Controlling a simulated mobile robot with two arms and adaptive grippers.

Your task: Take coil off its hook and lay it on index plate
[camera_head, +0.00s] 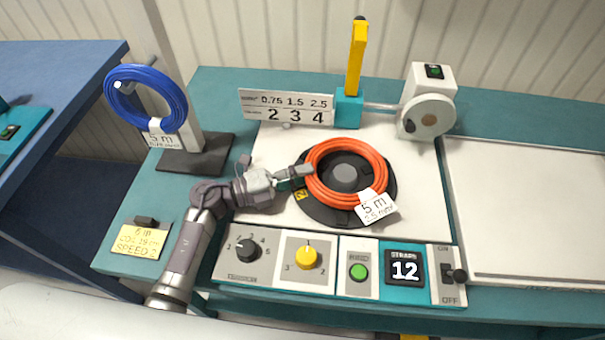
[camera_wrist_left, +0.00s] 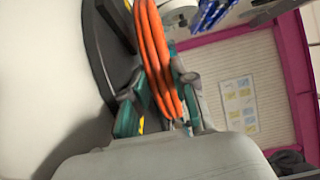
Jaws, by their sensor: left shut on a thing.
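An orange coil (camera_head: 313,188) with a white "5 m, 2.5 mm²" tag (camera_head: 376,207) is over the black round index plate (camera_head: 318,213), around its raised centre hub (camera_head: 344,177). My left gripper (camera_head: 300,176) is shut on the coil's left side. In the left wrist view the fingers (camera_wrist_left: 155,103) sit on either side of the orange strands (camera_wrist_left: 152,50). I cannot tell whether the coil rests fully on the plate or is just above it. A blue coil (camera_head: 112,99) with its own tag hangs on the hook of a stand at the left. My right gripper is not in view.
A yellow lever (camera_head: 355,58) and a white wheel unit (camera_head: 428,112) stand behind the plate, beside a number sign (camera_head: 287,108). Knobs, a green button (camera_head: 359,272) and a "12" display (camera_head: 405,268) line the front. A bare white panel (camera_head: 535,210) lies at the right.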

